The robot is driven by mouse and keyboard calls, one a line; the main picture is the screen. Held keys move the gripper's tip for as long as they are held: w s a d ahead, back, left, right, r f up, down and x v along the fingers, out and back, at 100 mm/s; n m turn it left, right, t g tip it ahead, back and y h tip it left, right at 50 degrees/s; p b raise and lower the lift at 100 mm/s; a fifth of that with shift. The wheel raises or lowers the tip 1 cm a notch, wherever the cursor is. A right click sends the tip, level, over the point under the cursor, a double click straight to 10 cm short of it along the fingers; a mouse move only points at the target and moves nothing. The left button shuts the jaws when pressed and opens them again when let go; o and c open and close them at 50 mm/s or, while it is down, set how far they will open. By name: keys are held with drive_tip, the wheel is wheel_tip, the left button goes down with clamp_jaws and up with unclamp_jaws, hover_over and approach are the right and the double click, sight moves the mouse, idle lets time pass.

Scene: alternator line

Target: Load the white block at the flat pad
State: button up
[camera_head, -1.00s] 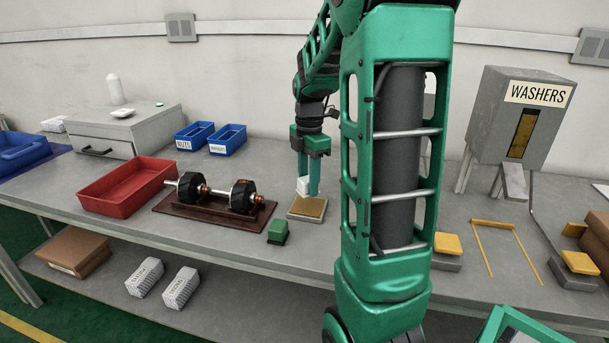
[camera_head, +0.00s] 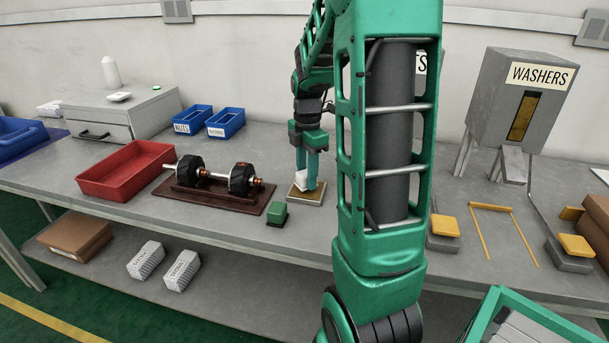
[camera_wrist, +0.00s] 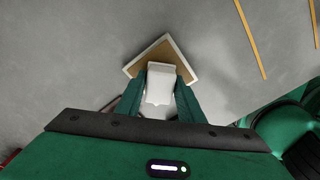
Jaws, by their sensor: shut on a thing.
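The white block (camera_head: 301,178) is between the fingers of my gripper (camera_head: 308,182), which is shut on it. In the wrist view the white block (camera_wrist: 160,84) lies between the two green fingers of my gripper (camera_wrist: 160,95). The flat pad (camera_head: 305,198), a square with a tan top and pale rim, is directly below the block on the bench. The pad also shows in the wrist view (camera_wrist: 136,68), partly hidden by the block. The block looks at or just above the pad's surface; I cannot tell whether it touches.
A green block (camera_head: 277,214) sits just left of the pad. The washers dispenser (camera_head: 517,100) and yellow-topped pads (camera_head: 577,246) stand right. Bare bench lies in front of the pad.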

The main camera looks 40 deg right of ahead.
drive_tip(key=shift+f, duration=0.55)
idle(1.6)
drive_tip(key=shift+r, duration=0.1)
drive_tip(key=shift+r, duration=3.45)
